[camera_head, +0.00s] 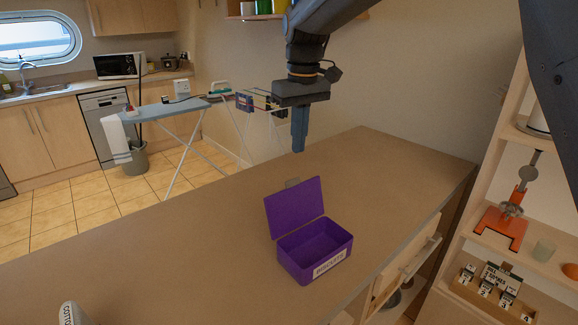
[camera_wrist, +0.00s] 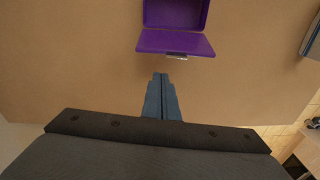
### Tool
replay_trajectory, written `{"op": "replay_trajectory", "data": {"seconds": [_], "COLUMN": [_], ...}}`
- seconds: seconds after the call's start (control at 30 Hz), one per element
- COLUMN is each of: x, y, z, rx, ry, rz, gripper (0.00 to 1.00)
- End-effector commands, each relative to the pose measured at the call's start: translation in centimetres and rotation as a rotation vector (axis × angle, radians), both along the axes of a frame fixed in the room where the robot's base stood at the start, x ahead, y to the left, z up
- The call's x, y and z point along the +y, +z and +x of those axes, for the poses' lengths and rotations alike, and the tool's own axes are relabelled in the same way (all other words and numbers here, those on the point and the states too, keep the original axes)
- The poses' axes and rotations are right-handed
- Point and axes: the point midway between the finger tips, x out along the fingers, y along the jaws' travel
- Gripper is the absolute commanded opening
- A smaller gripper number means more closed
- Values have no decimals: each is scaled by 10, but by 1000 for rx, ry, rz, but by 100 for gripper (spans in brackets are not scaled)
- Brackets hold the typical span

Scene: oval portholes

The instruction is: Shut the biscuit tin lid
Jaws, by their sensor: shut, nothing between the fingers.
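The purple biscuit tin (camera_head: 315,250) stands on the counter with a white label on its front side. Its lid (camera_head: 295,207) is open, tilted up and back from the rear edge, with a small grey tab at its top. The inside that shows looks empty. In the wrist view the tin (camera_wrist: 175,14) is at the top, with the lid (camera_wrist: 176,42) nearest my gripper. My gripper (camera_head: 298,150) is shut and empty, pointing down above the counter behind the lid. In the wrist view my gripper (camera_wrist: 160,76) is below the lid's edge, apart from it.
The brown counter (camera_head: 180,245) is clear around the tin. A white object (camera_head: 70,313) with lettering stands at its front left. A shelf unit (camera_head: 500,245) with an orange device is at the right. An ironing board (camera_head: 175,107) stands behind the counter.

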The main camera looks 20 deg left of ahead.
Motion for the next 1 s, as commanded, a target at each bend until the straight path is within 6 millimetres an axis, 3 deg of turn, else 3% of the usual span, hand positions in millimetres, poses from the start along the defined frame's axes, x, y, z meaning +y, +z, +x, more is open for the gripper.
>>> {"op": "replay_trajectory", "data": {"seconds": [0.03, 0.1, 0.23, 0.37, 0.8, 1.0], "x": [18, 32, 42, 43, 47, 26], "y": [7, 14, 15, 3, -80, -71], "z": [-4, -8, -11, -11, -8, -21], "rx": [-1, 0, 1, 3, 3, 0], "ry": [33, 62, 82, 83, 82, 81], "rz": [1, 0, 0, -2, -2, 1], "gripper": [0, 0, 0, 0, 0, 0]}}
